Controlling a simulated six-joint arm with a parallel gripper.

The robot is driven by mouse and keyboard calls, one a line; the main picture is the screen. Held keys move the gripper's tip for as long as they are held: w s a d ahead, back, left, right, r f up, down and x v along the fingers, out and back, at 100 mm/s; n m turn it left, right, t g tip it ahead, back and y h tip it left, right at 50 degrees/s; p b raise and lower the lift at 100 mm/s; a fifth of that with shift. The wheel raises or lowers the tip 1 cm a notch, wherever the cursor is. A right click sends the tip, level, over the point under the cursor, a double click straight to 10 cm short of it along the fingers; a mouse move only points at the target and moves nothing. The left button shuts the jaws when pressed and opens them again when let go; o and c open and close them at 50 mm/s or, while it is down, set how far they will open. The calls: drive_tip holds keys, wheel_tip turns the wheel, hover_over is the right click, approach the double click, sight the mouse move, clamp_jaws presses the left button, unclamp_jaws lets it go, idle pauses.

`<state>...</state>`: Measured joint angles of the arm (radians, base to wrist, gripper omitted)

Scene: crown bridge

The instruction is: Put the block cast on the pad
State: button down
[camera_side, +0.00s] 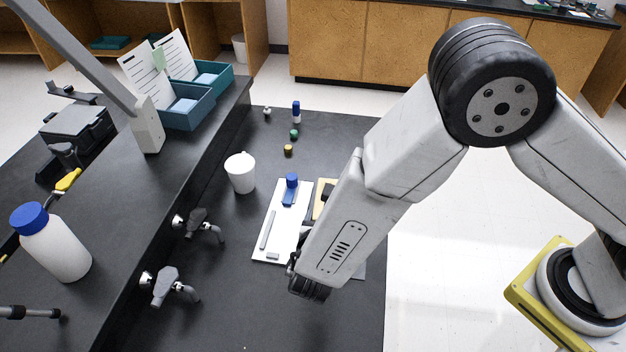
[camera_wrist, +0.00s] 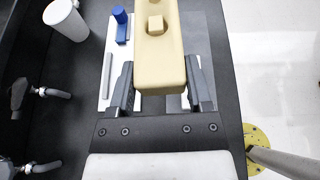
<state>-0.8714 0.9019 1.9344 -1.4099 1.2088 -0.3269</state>
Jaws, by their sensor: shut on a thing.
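The block cast, a long tan-yellow block (camera_wrist: 160,72), lies between the fingers of my gripper (camera_wrist: 160,80) in the wrist view. It has a small raised cube near its middle, and its far end is cut off by the frame. In the side view part of the tan block (camera_side: 325,190) shows beyond my arm, and my gripper (camera_side: 306,286) is mostly hidden by my wrist. A grey flat pad (camera_wrist: 199,38) shows beside and beneath the block in the wrist view. I cannot tell whether the block touches it.
A white cup (camera_side: 240,172) stands further left. Taps (camera_side: 203,224) line the ledge. Small bottles (camera_side: 296,112) stand at the back. Bare counter lies in front.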

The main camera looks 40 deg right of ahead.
drive_tip(key=w+d+r+n+t+y, duration=0.2)
drive_tip(key=w+d+r, duration=0.6)
drive_tip(key=d+r, duration=0.15)
drive_tip(key=d+r+n+y, duration=0.3)
drive_tip(key=d+r, duration=0.6)
drive_tip(key=d, duration=0.1)
drive_tip(key=shift+r+t, duration=0.4)
drive_tip(key=shift+s, duration=0.1)
